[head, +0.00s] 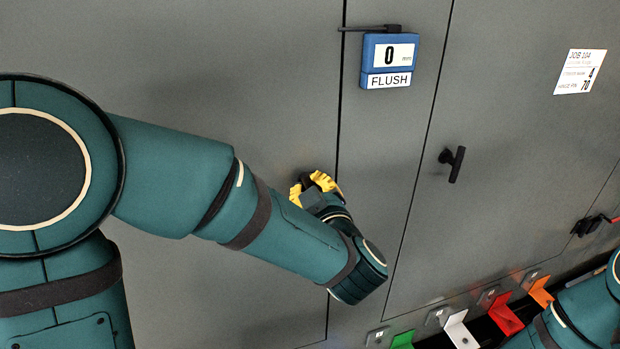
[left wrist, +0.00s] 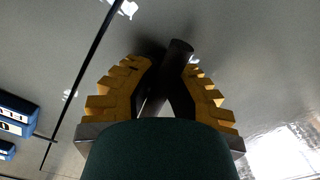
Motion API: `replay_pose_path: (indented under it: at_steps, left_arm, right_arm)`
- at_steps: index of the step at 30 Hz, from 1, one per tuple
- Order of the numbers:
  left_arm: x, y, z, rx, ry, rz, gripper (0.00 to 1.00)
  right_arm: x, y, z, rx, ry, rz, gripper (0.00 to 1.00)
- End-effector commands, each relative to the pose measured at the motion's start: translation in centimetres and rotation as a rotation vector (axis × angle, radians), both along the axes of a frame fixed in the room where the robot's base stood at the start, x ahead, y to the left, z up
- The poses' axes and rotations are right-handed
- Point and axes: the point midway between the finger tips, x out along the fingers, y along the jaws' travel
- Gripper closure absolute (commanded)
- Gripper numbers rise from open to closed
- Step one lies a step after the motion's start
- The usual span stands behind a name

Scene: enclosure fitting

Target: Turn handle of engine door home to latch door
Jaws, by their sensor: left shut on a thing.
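My left gripper (head: 316,184) is at the large grey left door panel (head: 240,60), just left of the seam. In the left wrist view its yellow fingers (left wrist: 166,72) are shut on a dark bar-shaped handle (left wrist: 180,50). The handle's end shows between and past the fingertips; its base is hidden. In the head view my wrist and fingers hide this handle. My right arm shows at the lower right; its gripper is out of view.
A blue gauge (head: 390,54) reading "0 mm" and "FLUSH" sits above at the seam. Another black handle (head: 453,164) is on the right panel, below a white job label (head: 580,72). Green (head: 403,340), white (head: 460,331), red (head: 505,314) and orange (head: 540,291) tabs line the lower right.

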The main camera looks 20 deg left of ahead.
Motion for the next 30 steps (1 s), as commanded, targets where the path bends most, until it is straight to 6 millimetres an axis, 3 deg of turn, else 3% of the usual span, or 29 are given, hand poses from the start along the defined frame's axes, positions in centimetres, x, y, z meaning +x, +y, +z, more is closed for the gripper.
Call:
replay_pose_path:
  at_steps: [12,30]
  left_arm:
    - [0.0,0.0,0.0,0.224,0.154,-0.001,1.00]
    - [0.0,0.0,-0.1,0.290,0.198,0.000,1.00]
  right_arm:
    - [-0.1,-0.2,2.8,0.004,0.000,0.000,1.00]
    - [-0.1,-0.2,3.3,0.005,0.000,0.000,1.00]
